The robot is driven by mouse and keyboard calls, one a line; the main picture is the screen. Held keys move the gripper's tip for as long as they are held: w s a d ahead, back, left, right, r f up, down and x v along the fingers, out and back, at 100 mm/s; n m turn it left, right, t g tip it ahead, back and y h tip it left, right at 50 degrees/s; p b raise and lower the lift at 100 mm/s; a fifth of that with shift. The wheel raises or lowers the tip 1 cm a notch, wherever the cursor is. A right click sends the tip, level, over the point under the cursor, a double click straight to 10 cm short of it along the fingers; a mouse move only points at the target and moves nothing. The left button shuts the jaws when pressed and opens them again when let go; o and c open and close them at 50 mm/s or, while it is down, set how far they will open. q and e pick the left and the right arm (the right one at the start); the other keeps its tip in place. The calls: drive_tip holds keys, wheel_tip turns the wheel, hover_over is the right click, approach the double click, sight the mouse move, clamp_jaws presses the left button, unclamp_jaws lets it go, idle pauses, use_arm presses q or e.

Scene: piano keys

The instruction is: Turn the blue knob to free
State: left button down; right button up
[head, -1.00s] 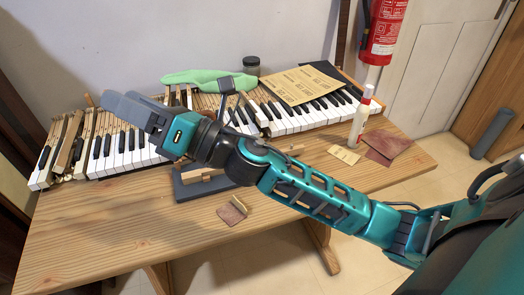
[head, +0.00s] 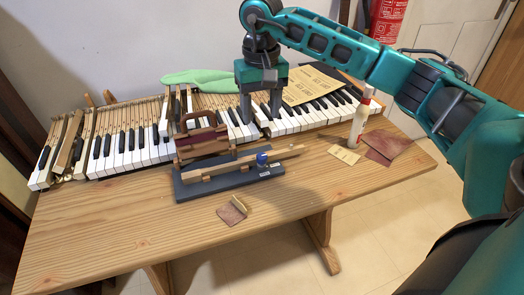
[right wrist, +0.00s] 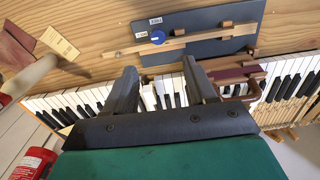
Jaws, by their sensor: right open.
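The blue knob (head: 262,158) sits near the right end of a dark grey base (head: 228,184), beside a pale wooden bar (head: 285,154). The knob also shows in the right wrist view (right wrist: 158,37), with small white labels (right wrist: 155,20) near it, too small to read. My right gripper (head: 260,108) points down over the piano keys, behind the knob and apart from it. In the right wrist view its fingers (right wrist: 160,68) are spread with nothing held between them, and the knob lies just beyond the tips. My left gripper is out of view.
The keyboard (head: 125,145) runs along the table's back. The table front (head: 130,235) is mostly clear.

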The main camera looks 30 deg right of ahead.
sight(262, 155)
wheel_tip(262, 155, down, 13)
drive_tip(key=shift+d+r, duration=0.1)
drive_tip(key=shift+d, duration=0.05)
idle(0.4)
clamp_jaws()
idle(0.4)
